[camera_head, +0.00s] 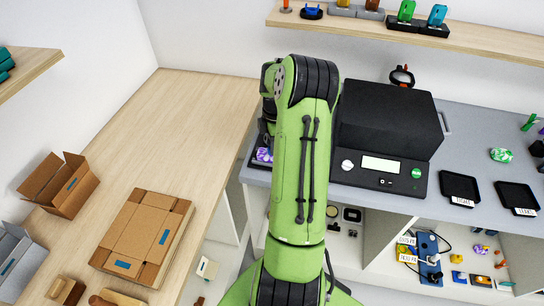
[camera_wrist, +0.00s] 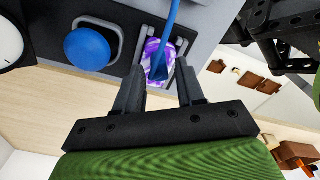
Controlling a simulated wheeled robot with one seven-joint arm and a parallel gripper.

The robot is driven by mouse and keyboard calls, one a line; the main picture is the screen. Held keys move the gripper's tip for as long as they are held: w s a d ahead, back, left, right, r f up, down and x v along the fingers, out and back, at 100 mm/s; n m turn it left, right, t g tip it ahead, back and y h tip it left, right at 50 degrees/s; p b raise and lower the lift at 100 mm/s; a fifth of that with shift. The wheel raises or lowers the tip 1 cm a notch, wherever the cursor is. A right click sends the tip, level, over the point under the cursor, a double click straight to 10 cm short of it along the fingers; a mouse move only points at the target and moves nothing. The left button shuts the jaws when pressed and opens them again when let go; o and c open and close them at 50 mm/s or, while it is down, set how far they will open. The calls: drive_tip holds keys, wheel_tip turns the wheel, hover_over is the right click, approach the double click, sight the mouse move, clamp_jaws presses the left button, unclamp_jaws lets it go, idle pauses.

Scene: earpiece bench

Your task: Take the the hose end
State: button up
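A blue hose (camera_wrist: 172,22) comes down from the top edge of the wrist view. Its dark blue, widened hose end (camera_wrist: 159,69) lies over a purple-and-white patterned piece in a grey recess. My gripper (camera_wrist: 161,74) is open, with its two dark fingers apart, one on each side of the hose end in the picture. Neither finger is seen touching it, and I cannot tell the depth between them. In the head view my green arm hides the gripper and the hose end; only the purple-and-white piece (camera_head: 264,155) shows at the arm's left edge.
A blue round knob (camera_wrist: 87,48) stands left of the hose end, with a white dial (camera_wrist: 10,42) farther left. A black box-shaped machine (camera_head: 388,115) stands right of my arm. The wooden bench (camera_head: 190,115) at left has a clear far part and cartons (camera_head: 140,240) nearer.

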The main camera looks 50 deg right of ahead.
drive_tip(key=shift+f, duration=0.55)
drive_tip(key=shift+r, duration=0.1)
clamp_jaws()
wheel_tip(320, 180, up, 10)
drive_tip(key=p, duration=0.7)
drive_tip(key=shift+p, duration=0.35)
